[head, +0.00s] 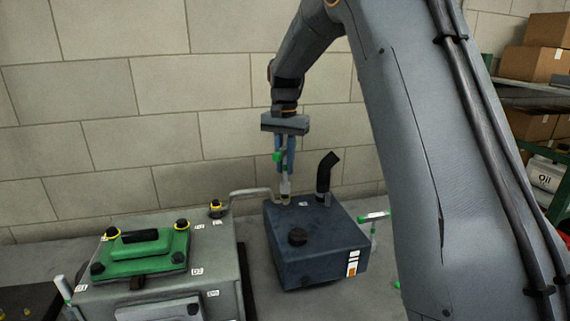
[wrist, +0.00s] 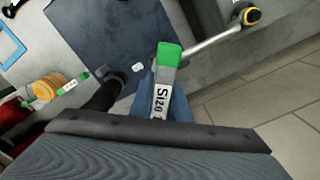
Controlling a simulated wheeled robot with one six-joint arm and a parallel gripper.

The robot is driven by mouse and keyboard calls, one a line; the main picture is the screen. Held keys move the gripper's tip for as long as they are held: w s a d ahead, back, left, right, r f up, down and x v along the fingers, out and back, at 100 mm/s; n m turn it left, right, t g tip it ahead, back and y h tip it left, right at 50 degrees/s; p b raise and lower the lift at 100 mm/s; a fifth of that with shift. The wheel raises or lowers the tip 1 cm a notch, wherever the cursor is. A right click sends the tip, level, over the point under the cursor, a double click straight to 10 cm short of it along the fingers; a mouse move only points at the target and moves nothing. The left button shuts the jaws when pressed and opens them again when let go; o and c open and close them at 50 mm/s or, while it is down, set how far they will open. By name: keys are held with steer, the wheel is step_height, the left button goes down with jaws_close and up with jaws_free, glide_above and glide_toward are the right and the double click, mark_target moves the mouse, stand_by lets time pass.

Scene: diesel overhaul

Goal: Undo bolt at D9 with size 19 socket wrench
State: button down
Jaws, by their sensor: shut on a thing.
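My gripper (head: 284,158) is above the dark blue box, pointing down, shut on a socket wrench. The wrench has a green part and a pale lower shaft (head: 286,187). In the wrist view the wrench (wrist: 168,56) shows its green end and a white label reading "Size"; the number is cut off. The wrench's lower end is at the box end of a grey pipe (head: 250,193), on the box top. Whether it sits on a bolt there is hidden. A small white tag (head: 303,204) lies beside it; its text is too small to read.
The blue box (head: 320,240) has a black cap and a bent black pipe (head: 327,172) close right of my gripper. The grey engine block (head: 225,262) with a green cover (head: 142,250) stands left. Another green-banded tool (head: 374,216) stands right. A wall is behind.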

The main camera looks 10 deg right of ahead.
steer(key=m, duration=0.5)
steer(key=shift+m, duration=2.7)
steer(key=shift+f, duration=0.1)
